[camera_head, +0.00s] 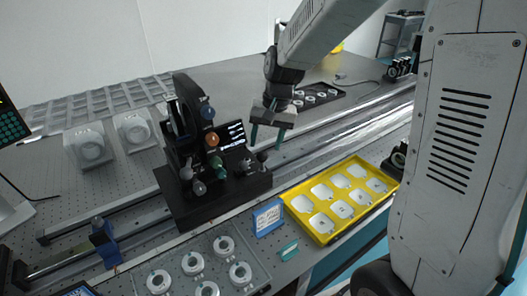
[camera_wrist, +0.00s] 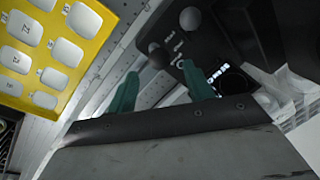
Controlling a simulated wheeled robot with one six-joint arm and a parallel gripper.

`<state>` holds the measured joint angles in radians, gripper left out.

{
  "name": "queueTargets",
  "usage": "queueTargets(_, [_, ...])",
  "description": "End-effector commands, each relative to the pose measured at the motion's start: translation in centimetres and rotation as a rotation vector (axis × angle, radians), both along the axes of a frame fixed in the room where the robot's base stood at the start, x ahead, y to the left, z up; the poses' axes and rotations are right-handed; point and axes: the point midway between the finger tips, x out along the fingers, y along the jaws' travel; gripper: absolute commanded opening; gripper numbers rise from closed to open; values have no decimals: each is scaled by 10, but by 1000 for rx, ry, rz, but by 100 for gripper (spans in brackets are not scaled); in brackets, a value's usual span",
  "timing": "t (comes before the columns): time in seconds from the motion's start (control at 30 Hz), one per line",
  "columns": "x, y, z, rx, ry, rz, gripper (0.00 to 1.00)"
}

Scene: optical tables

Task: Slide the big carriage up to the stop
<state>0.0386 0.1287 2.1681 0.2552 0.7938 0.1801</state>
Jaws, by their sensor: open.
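The big carriage (camera_head: 215,190) is a black block with a tall upright, coloured knobs and a small screen. It sits across the long rail (camera_head: 330,125) left of centre in the head view. In the wrist view its black top (camera_wrist: 215,35) shows at the upper right with round knobs. A blue block (camera_head: 103,243) on the rail farther left looks like the stop, with a stretch of rail between them. My gripper (camera_head: 266,140) is open and empty, its green fingers pointing down near the carriage's right end. In the wrist view the fingers (camera_wrist: 160,75) are apart; contact with the carriage cannot be told.
A yellow tray (camera_head: 290,200) with white pockets lies right of the carriage, by the table's front edge. A blue-and-white box (camera_head: 268,218) and a tray of round parts (camera_head: 215,248) are in front. Two white mounts (camera_head: 90,150) stand behind the rail at left.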

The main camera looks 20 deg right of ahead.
Motion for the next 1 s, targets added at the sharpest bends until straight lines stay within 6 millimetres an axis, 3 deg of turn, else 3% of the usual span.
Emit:
queueTargets(0.1, [1,4,-20,1,4,0,52])
queueTargets(0.27, [2,7,-37,0,2,0,52])
queueTargets(0.6, [3,8,-42,0,-1,1,52])
queueTargets(0.67, [3,8,-42,0,-1,1,40])
queueTargets(0.8, [3,8,-42,0,0,1,1])
queueTargets(1.0, [2,7,-42,0,-1,-6,0])
